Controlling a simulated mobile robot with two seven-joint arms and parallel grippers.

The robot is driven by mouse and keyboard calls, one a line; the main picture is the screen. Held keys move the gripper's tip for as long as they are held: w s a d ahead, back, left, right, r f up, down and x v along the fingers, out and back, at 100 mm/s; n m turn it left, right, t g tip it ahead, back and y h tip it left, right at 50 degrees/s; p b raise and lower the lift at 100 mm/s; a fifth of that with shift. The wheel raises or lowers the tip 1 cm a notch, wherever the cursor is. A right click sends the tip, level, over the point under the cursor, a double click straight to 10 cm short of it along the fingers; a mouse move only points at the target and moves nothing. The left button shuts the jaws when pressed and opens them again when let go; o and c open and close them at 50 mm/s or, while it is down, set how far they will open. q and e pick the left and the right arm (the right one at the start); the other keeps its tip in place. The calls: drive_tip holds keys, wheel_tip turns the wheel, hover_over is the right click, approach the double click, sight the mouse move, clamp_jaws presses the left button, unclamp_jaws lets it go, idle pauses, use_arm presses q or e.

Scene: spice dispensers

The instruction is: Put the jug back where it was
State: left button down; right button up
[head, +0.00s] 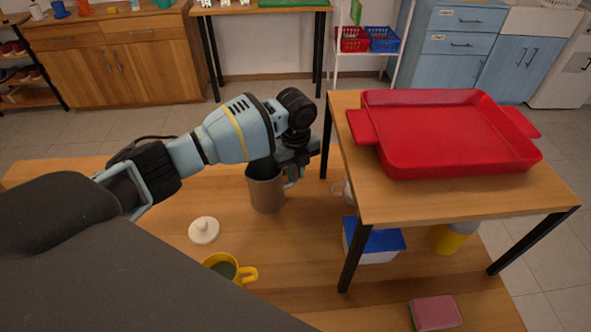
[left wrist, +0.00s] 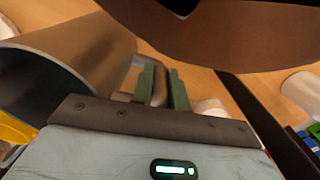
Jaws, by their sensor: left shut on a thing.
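The grey-brown jug (head: 266,193) is upright at the middle of the low wooden table, left of the raised shelf. My left gripper (head: 293,172) is at the jug's right side, shut on its handle. In the left wrist view the jug (left wrist: 85,45) lies to the left with its open mouth showing, and the green fingers (left wrist: 162,88) are at its handle. I cannot tell whether the jug's base touches the table. My right gripper is not in view.
A white lid (head: 204,231) and a yellow mug (head: 232,269) stand in front of the jug. A red tray (head: 450,160) sits on the raised shelf (head: 400,205). Under it are a blue-lidded box (head: 380,243) and a yellow container (head: 450,240). A pink block (head: 435,312) lies at front right.

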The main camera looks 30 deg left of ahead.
use_arm(q)
drive_tip(key=c, duration=1.4)
unclamp_jaws()
drive_tip(key=shift+o, duration=0.2)
wheel_tip(320, 180, up, 12)
drive_tip(key=shift+r+p, duration=0.15)
drive_tip(key=shift+p, duration=0.25)
